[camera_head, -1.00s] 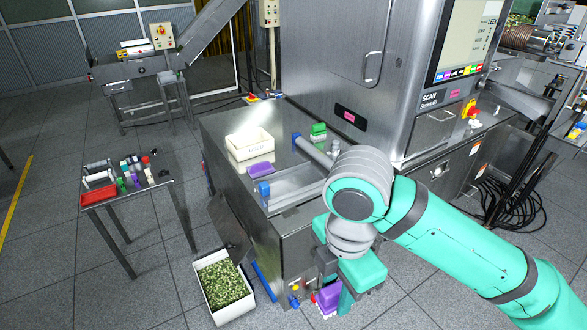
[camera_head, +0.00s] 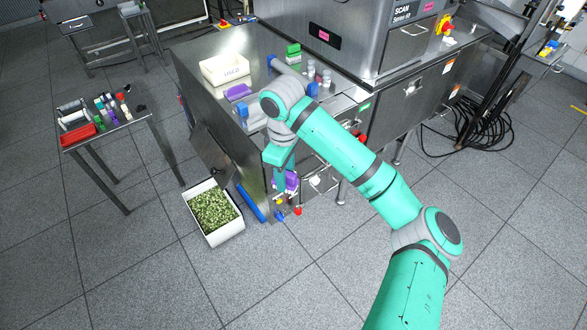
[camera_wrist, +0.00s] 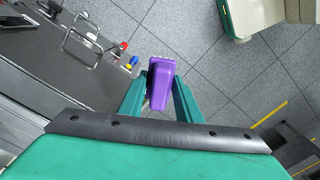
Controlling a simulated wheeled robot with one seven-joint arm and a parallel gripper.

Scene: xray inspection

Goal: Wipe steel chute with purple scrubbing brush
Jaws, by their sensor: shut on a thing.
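My gripper (camera_head: 281,180) is shut on a purple scrubbing brush (camera_head: 289,182) and holds it in the air in front of the steel machine's lower front side. In the wrist view the brush (camera_wrist: 161,84) sits between the two teal fingers (camera_wrist: 158,98). The steel chute (camera_head: 208,152) is the slanted plate at the machine's left end, above a white bin. The brush is to the right of the chute and apart from it. My wrist partly hides the brush in the head view.
A white bin (camera_head: 237,228) of green pieces stands on the floor below the chute, with a blue bar (camera_head: 250,203) beside it. A white crate (camera_head: 224,72) and purple and green items are on the machine top. A small side table (camera_head: 142,134) stands left. The front floor is clear.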

